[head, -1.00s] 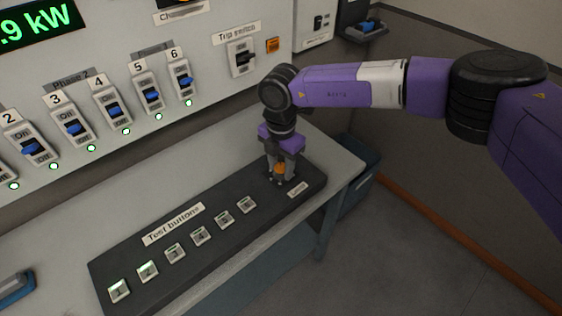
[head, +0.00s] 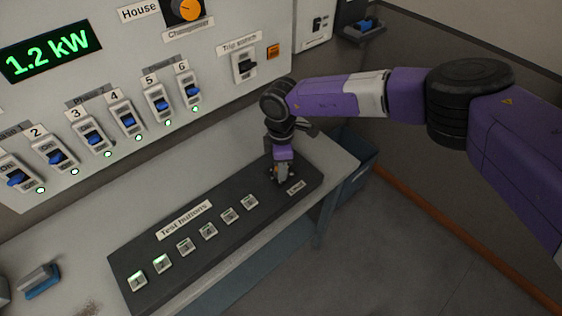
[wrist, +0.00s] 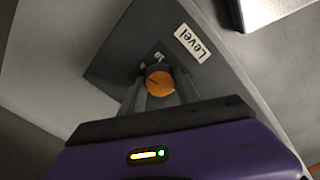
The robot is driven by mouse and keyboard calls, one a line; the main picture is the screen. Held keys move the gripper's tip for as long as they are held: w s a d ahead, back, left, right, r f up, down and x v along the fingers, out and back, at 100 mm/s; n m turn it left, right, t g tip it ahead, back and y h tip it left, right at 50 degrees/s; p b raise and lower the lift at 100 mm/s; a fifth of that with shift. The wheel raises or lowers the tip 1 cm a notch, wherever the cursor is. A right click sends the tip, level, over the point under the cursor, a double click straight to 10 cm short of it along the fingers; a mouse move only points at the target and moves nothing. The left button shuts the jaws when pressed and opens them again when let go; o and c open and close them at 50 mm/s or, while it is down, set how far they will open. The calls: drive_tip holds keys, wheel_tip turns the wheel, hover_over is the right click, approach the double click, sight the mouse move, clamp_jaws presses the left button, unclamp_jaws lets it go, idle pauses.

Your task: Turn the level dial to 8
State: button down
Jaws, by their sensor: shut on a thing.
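The level dial (wrist: 159,83) is an orange knob with a dark pointer line, seen in the wrist view beside a "Level" label (wrist: 193,43). A mark that looks like "10" is just above it; the other scale marks are hidden or too small to read. My gripper (head: 281,174) points down at the right end of the dark button panel (head: 150,256), with one finger on each side of the knob, shut on it. In the head view the dial is mostly hidden by the fingers. The display (head: 50,53) reads 1.2 kW.
Several test buttons (head: 208,231) line the dark panel left of my gripper. Blue-lever switches (head: 127,121), a trip switch (head: 244,66) and an orange Changeover dial (head: 186,10) are on the upright panel behind. A blue-handled object (head: 42,281) lies at lower left.

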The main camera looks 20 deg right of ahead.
drive_tip(key=shift+m, duration=0.3)
drive_tip(key=c, duration=0.9)
unclamp_jaws()
drive_tip(key=shift+r, duration=0.1)
wheel_tip(320, 180, up, 8)
drive_tip(key=shift+f+b, duration=0.15)
drive_tip(key=shift+b, duration=0.35)
